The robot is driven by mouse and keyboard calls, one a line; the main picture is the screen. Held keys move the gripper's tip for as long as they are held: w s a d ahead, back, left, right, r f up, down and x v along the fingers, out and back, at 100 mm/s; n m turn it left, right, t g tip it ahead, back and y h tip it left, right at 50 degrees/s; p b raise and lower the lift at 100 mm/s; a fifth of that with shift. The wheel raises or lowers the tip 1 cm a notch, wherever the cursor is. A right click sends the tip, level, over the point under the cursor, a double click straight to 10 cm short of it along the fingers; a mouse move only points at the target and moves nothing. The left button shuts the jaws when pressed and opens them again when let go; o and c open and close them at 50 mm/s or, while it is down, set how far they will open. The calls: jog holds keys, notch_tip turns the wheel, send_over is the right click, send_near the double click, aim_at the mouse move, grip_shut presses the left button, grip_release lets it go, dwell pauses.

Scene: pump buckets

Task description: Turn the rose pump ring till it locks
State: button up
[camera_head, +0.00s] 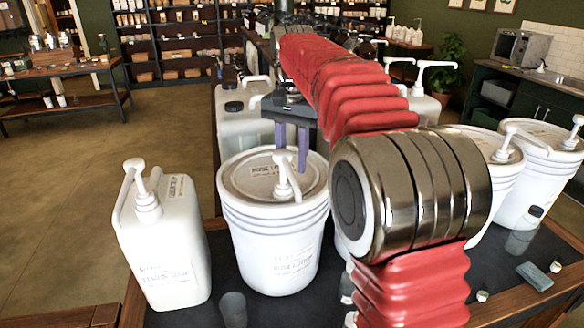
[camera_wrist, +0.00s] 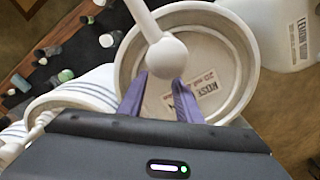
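The rose bucket (camera_head: 270,245) is white with a labelled lid, and stands on the dark bench top in the head view. Its white pump (camera_head: 287,178) stands upright from the lid, with the pump ring (camera_head: 284,190) at its base. My gripper (camera_head: 292,162) points down over the lid, its purple fingers close to the pump head and above the ring. In the wrist view, my gripper (camera_wrist: 160,80) is open, with the fingertips apart by the round pump head (camera_wrist: 167,57). The ring is hidden there, and I cannot tell whether the fingers touch the pump.
A white jug with a pump (camera_head: 165,240) stands left of the bucket. More pump buckets (camera_head: 540,170) stand at the right, and a translucent container (camera_head: 243,125) behind. A grey cup (camera_head: 233,310) and small bottles are near the front. My red arm hides part of the bench.

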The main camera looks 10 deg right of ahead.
jog(key=shift+f, duration=1.3)
grip_shut()
